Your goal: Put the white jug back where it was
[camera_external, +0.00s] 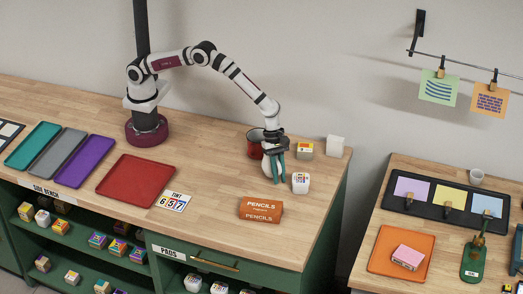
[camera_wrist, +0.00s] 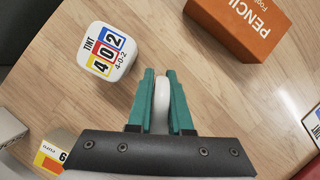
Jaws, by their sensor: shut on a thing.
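The white jug (camera_external: 267,168) is mostly hidden behind my gripper at the right end of the wooden bench. My gripper (camera_external: 278,181) points down with its teal fingers on the jug. In the wrist view, my gripper (camera_wrist: 161,85) is closed around a narrow white part of the jug (camera_wrist: 162,98), which looks like its handle. The rest of the jug is hidden by the gripper's dark plate. I cannot tell whether the jug's base touches the bench.
A dark red pot (camera_external: 255,144) stands just behind. A white tint block (camera_external: 300,183) and an orange pencils box (camera_external: 261,209) are close on the right and front. More blocks (camera_external: 305,150) (camera_external: 335,145) stand behind right.

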